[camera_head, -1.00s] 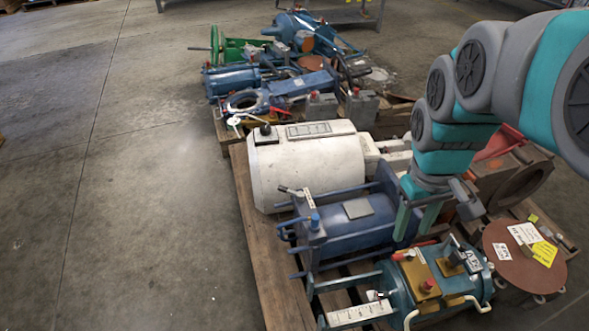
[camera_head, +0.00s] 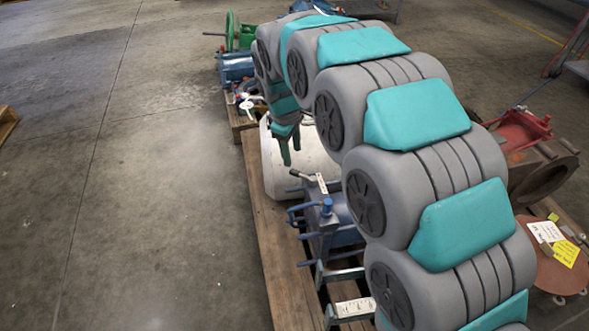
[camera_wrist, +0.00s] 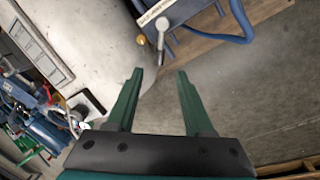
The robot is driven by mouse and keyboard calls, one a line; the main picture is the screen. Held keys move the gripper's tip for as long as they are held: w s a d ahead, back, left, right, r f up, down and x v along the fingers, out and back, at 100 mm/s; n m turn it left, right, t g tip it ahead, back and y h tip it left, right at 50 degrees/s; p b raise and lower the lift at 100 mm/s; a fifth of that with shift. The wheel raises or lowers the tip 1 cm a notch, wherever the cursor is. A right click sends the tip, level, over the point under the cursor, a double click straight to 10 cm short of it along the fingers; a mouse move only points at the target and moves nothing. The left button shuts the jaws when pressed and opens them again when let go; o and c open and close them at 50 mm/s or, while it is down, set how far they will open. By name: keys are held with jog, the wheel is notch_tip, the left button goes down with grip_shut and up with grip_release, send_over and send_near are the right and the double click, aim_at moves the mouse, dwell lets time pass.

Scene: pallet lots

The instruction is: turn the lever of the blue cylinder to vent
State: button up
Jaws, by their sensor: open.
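The blue cylinder (camera_head: 340,222) lies on the pallet, largely hidden behind my arm in the head view. Its lever (camera_head: 301,175) sticks out at its top left end, beside a small white label plate (camera_head: 321,184). In the wrist view the lever (camera_wrist: 161,42) hangs from the cylinder's end (camera_wrist: 182,12) at the top, next to the white label plate (camera_wrist: 154,11). My gripper (camera_head: 291,155) is open, fingers down, just above the lever in the head view. In the wrist view the gap between the fingertips (camera_wrist: 160,74) is empty, and the lever's end lies just beyond it. The plate's lettering is unreadable.
A white tank (camera_head: 275,170) stands right behind the cylinder and fills the wrist view's left side (camera_wrist: 90,45). The wooden pallet (camera_head: 262,225) runs along the left. Other machinery (camera_head: 235,70) stands farther back. The floor (camera_head: 150,200) to the left is clear.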

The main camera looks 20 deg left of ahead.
aim_at(295, 171)
jog(key=f, duration=0.2)
jog(key=w+f, duration=0.1)
jog(key=f, duration=0.4)
jog(key=shift+w+f, duration=0.25)
jog(key=shift+f, duration=0.05)
grip_shut()
dwell(1.2)
